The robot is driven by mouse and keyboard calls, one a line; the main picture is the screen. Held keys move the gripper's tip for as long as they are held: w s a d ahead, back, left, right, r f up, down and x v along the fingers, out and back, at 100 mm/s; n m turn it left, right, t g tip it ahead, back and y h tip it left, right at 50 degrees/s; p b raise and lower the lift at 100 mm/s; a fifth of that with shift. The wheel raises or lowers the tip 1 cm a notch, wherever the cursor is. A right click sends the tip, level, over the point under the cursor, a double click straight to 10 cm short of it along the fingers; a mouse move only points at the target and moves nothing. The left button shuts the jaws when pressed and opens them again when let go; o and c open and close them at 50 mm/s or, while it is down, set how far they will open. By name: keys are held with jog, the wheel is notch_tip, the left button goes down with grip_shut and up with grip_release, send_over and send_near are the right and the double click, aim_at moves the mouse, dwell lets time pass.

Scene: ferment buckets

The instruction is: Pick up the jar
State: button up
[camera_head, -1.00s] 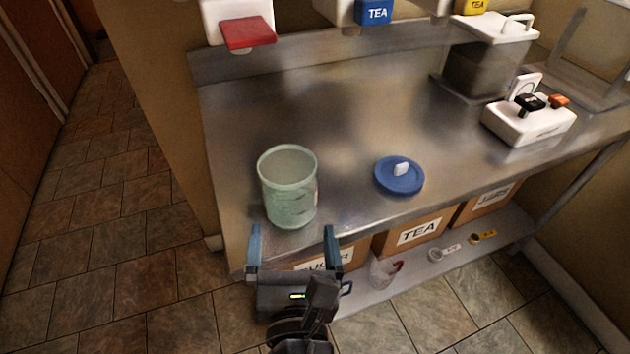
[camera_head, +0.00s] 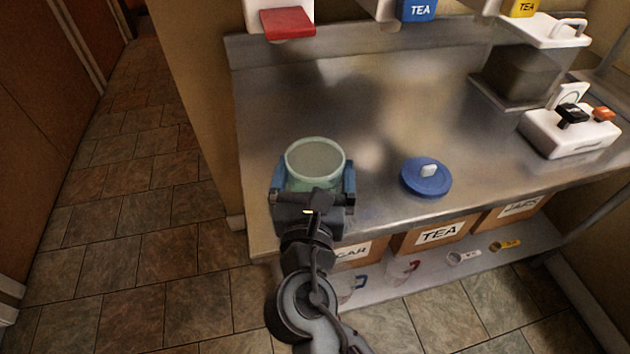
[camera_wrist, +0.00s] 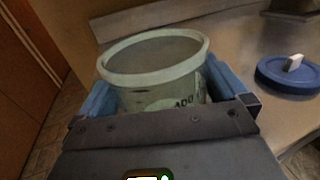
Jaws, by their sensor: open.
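The jar (camera_head: 316,160) is a pale green, translucent, open-topped container standing upright near the front left of the steel counter. My gripper (camera_head: 314,178) is open, with one blue finger on each side of the jar. In the wrist view the jar (camera_wrist: 152,78) sits between the two fingers, its rim above them and printed markings on its near side. My gripper (camera_wrist: 158,95) hides the jar's lower part. I cannot tell whether either finger touches the wall.
A blue lid (camera_head: 426,177) with a white knob lies on the steel counter (camera_head: 380,120), right of the jar. A white device (camera_head: 568,132) stands farther right. Labelled boxes, one reading TEA (camera_head: 437,234), sit on the shelf below. The counter behind the jar is clear.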

jog(key=c, duration=0.9)
jog(key=shift+r, duration=0.1)
